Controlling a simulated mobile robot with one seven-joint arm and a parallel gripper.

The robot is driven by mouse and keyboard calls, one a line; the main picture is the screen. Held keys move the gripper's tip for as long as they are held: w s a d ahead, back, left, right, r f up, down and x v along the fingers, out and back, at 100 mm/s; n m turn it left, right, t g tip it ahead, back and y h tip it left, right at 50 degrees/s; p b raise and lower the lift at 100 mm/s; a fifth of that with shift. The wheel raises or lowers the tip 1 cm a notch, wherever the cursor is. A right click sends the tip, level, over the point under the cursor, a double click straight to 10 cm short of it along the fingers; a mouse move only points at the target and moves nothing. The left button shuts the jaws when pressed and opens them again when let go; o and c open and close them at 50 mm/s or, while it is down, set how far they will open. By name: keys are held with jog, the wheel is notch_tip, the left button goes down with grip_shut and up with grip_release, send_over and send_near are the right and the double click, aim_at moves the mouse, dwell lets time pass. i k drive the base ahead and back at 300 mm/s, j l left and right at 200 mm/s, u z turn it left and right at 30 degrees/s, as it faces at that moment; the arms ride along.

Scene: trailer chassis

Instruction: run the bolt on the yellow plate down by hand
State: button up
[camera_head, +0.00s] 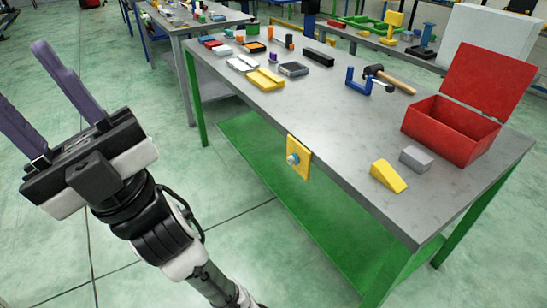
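The yellow plate (304,151) is fixed on the front edge of the grey-topped workbench and faces outward. The bolt (293,159) sticks out of the middle of the plate; its head is light blue-grey. How far it is threaded in is too small to tell. My gripper (46,98) is at the left of the view, above the floor and well apart from the bench, plate and bolt. Its two purple fingers are spread apart with nothing between them.
The workbench (334,109) carries a yellow wedge (388,175), a grey block (416,158), an open red box (451,128), a blue clamp (359,82) and a hammer (394,81). A green shelf (265,150) lies under the top. The floor between my gripper and the bench is clear.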

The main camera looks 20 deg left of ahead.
aim_at(293, 160)
jog(key=i+j, duration=0.1)
jog(key=j, duration=0.75)
jog(key=i+j, duration=0.1)
jog(key=j, duration=0.7)
jog(key=i+j, duration=0.1)
jog(key=j, duration=0.75)
